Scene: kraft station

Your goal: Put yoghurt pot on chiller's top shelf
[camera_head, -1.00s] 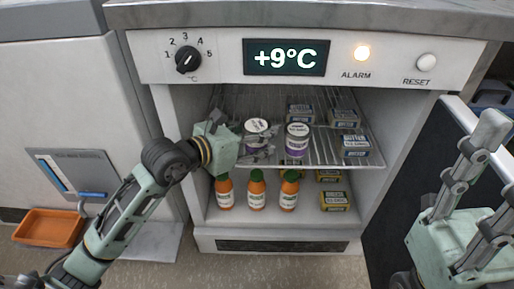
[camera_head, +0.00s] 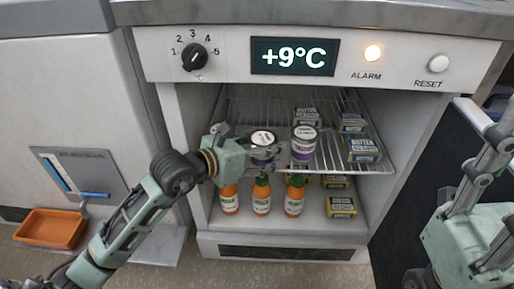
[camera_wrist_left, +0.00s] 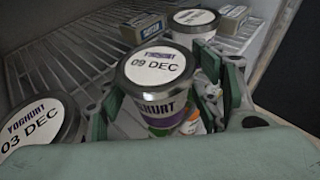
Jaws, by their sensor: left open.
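A yoghurt pot with a white lid marked 09 DEC (camera_wrist_left: 156,68) stands upright between the fingers of my left gripper (camera_head: 260,156), which is open around it. The same pot shows in the head view (camera_head: 262,139), partly hidden by the fingers. A second yoghurt pot (camera_head: 303,143) stands to its right on the chiller's top wire shelf (camera_head: 340,158). A third pot, marked 03 DEC (camera_wrist_left: 38,125), is at the left edge of the wrist view. My right gripper (camera_head: 490,190) is at the right edge, empty, its fingers apart and partly cut off.
Butter packs (camera_head: 364,149) sit on the top shelf at the right and back. Orange bottles (camera_head: 294,197) and more butter (camera_head: 341,206) stand on the chiller floor below. The open chiller door (camera_head: 420,190) is at the right. An orange tray (camera_head: 50,229) lies at lower left.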

